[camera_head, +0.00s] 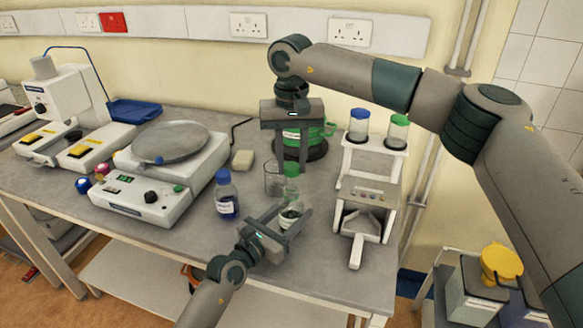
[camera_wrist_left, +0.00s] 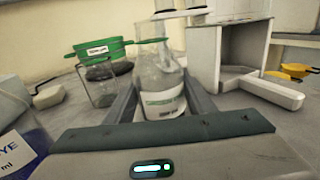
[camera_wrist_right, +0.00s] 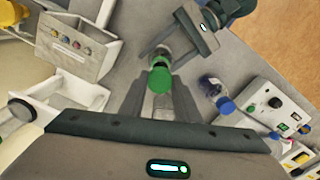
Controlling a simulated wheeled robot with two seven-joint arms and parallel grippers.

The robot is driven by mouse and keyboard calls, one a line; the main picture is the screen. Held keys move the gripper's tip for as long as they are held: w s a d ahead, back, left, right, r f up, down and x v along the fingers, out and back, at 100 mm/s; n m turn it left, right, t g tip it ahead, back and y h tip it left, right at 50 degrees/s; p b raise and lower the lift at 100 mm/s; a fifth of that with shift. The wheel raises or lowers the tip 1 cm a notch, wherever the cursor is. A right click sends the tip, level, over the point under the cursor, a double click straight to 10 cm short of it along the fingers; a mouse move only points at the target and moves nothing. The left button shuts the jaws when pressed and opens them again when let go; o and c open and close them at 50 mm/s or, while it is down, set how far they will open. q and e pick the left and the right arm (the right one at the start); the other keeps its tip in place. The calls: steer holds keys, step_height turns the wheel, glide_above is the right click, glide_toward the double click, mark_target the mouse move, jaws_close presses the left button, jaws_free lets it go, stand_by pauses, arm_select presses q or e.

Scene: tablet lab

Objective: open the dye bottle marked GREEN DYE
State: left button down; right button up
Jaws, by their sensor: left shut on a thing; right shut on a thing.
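A clear bottle (camera_head: 289,216) with a white label in green print stands near the table's front edge. My left gripper (camera_head: 288,212) is shut on its body; the bottle is upright between the fingers in the left wrist view (camera_wrist_left: 160,85). My right gripper (camera_head: 290,163) reaches down from above and is shut on a green cap (camera_head: 291,170), also seen in the right wrist view (camera_wrist_right: 159,79). The gap's size is unclear.
A blue-capped bottle (camera_head: 227,197) stands left of the held bottle. An empty glass beaker (camera_head: 274,180) is close behind. A white rack (camera_head: 368,190) with two capped bottles stands right. A round-plate instrument (camera_head: 160,165) fills the left. A green container (camera_head: 313,134) is behind.

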arm_select(q)
steer(key=c, duration=0.7)
jaws_free()
steer(key=shift+c, duration=0.2)
steer(key=b+v, duration=0.2)
steer(key=v, duration=1)
arm_select(e)
step_height(320, 180, down, 2)
